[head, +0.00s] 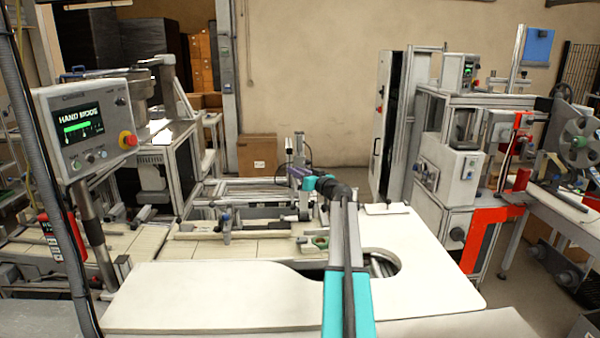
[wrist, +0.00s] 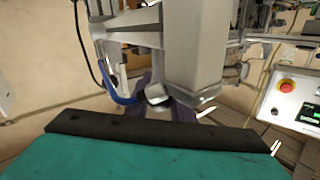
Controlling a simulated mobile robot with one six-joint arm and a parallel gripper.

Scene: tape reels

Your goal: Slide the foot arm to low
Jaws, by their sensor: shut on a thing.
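My gripper (head: 292,173) has purple fingers and reaches in at the frame of the taping machine (head: 250,192), near a short upright post. It also shows in the wrist view (wrist: 160,108), where its purple fingers are partly hidden behind a thick grey column. The gripper is shut on what looks like the foot arm, a small grey metal part with a dark end (wrist: 157,94). The grip itself is mostly covered, and I cannot tell how high the foot arm stands.
A white table (head: 210,297) with a round cutout lies under my arm. A hand-mode panel (head: 88,125) with a red button stands at left. A blue hose (wrist: 122,99) runs close to the fingers. A grey and red machine (head: 455,175) stands at right.

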